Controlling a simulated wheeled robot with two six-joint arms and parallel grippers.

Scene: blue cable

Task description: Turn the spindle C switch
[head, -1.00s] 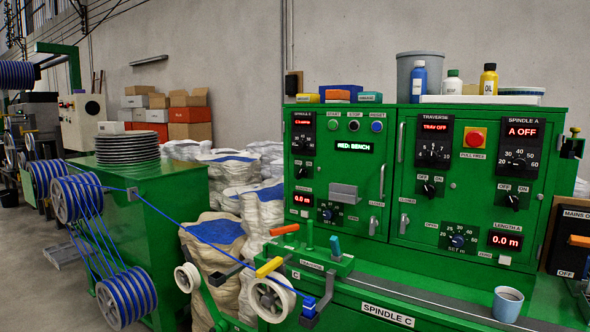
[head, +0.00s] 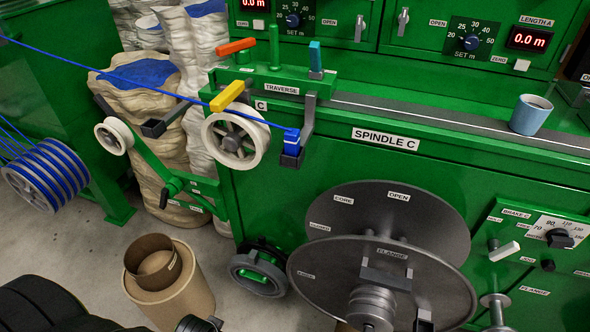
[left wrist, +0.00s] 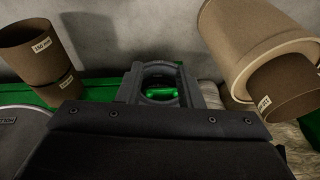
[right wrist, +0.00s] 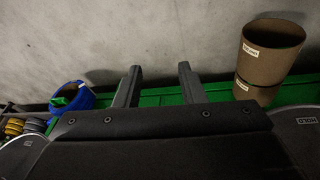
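The spindle C switch is out of view in all frames now. The white SPINDLE C label (head: 386,138) is on the front of the green machine, below the traverse rail. The lower part of the control cabinet (head: 400,45) shows at the top of the head view; its upper switches are cut off. My left gripper (left wrist: 160,68) is open, with its fingers apart and nothing held; a grey ring with green inside shows beyond them. My right gripper (right wrist: 159,68) is open and empty, with bare floor and a green edge beyond. Neither gripper is near the cabinet.
The blue cable (head: 110,74) runs over a white pulley (head: 236,140) to the traverse. Large grey flanges (head: 385,215) stand at the machine's front. A cardboard drum (head: 175,300) stands on the floor at left. A blue cup (head: 530,115) sits on the machine's ledge.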

